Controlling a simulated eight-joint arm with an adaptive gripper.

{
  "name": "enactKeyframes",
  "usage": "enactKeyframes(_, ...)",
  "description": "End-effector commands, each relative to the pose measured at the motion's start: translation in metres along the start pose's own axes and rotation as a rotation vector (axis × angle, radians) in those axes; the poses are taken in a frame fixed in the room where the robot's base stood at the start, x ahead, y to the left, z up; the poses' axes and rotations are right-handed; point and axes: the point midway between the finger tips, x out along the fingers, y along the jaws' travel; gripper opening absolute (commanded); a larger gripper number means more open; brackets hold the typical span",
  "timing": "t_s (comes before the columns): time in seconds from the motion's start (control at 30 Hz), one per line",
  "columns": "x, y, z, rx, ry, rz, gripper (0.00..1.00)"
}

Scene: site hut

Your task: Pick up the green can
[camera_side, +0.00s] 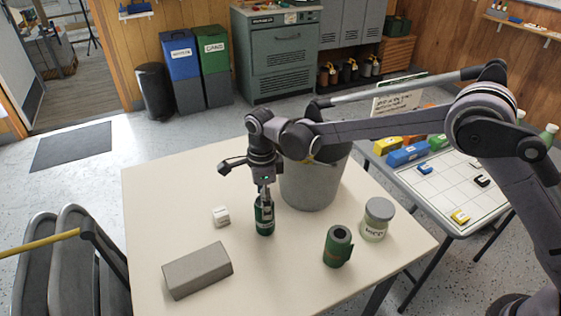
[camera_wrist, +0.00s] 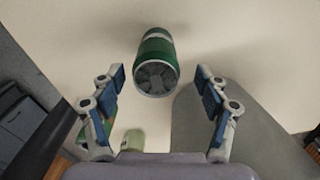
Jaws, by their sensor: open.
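The green can (camera_side: 264,217) stands upright on the beige table (camera_side: 165,215), dark green with a pale label. In the wrist view the green can (camera_wrist: 157,58) shows its grey round top, ahead of and between the two fingers. My gripper (camera_side: 264,187) is open and points down directly over the can in the side view; it also shows in the wrist view (camera_wrist: 160,82) with its blue-padded fingers spread and nothing held. The fingertips look close to the can's top; I cannot tell whether they touch it.
A grey bucket (camera_side: 312,190) stands close behind and right of the can. A white cube (camera_side: 221,216) and grey block (camera_side: 197,270) lie left. The table's front middle is clear.

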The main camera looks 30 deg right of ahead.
Motion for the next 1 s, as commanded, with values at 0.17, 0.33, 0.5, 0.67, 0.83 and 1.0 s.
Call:
enactKeyframes(0.17, 0.021, 0.003, 0.003, -0.002, 0.000, 0.000, 0.75)
enactKeyframes(0.33, 0.043, 0.004, 0.004, -0.001, 0.000, 0.000, 0.75)
enactKeyframes(0.5, 0.051, 0.004, 0.004, -0.001, 0.000, 0.000, 0.75)
enactKeyframes(0.67, 0.051, 0.004, 0.004, -0.001, 0.000, 0.000, 0.75)
enactKeyframes(0.83, 0.051, 0.004, 0.004, -0.001, 0.000, 0.000, 0.35)
enactKeyframes(1.0, 0.051, 0.004, 0.004, -0.001, 0.000, 0.000, 0.33)
